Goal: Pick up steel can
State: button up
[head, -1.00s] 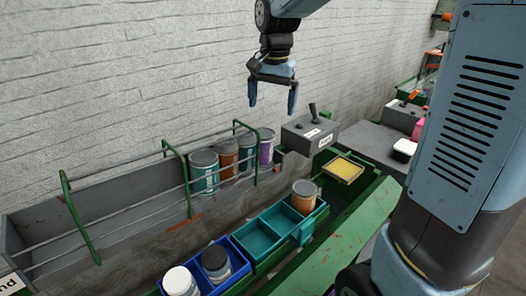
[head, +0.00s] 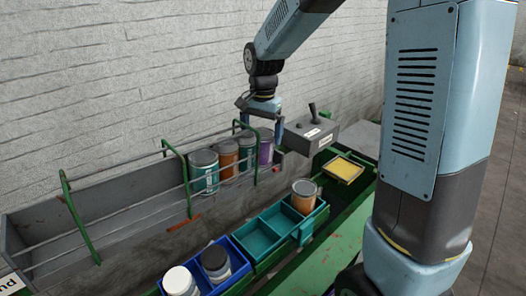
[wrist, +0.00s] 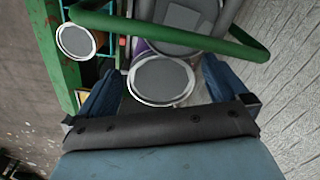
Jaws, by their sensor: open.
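Several cans with grey metal lids stand in a row in the wall rack: a teal one (head: 204,172), an orange one (head: 227,158), a green one (head: 246,151) and a purple one (head: 265,152). I cannot tell from the labels which one is meant by the steel can. My gripper (head: 262,134) is open, pointing down over the right end of this row. In the wrist view a round grey lid (wrist: 162,79) with a purple side lies between the spread fingers. Whether they touch the can is unclear. Another orange can (head: 304,197) stands in the teal tray.
Green hoops (head: 176,170) and thin rails front the rack; one hoop (wrist: 170,28) crosses near my fingers. A grey lever box (head: 312,134) stands just right of the row. A blue tray (head: 240,279) holds two jars. The rack's left part is empty.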

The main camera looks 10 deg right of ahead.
aim_at(261, 145)
jog(key=shift+w+f, duration=0.15)
jog(key=shift+f, duration=1.15)
jog(key=shift+w+f, duration=0.1)
jog(key=shift+f, duration=1.2)
jog(key=shift+c, duration=0.3)
jog(key=c, duration=0.9)
jog(key=shift+r, duration=0.1)
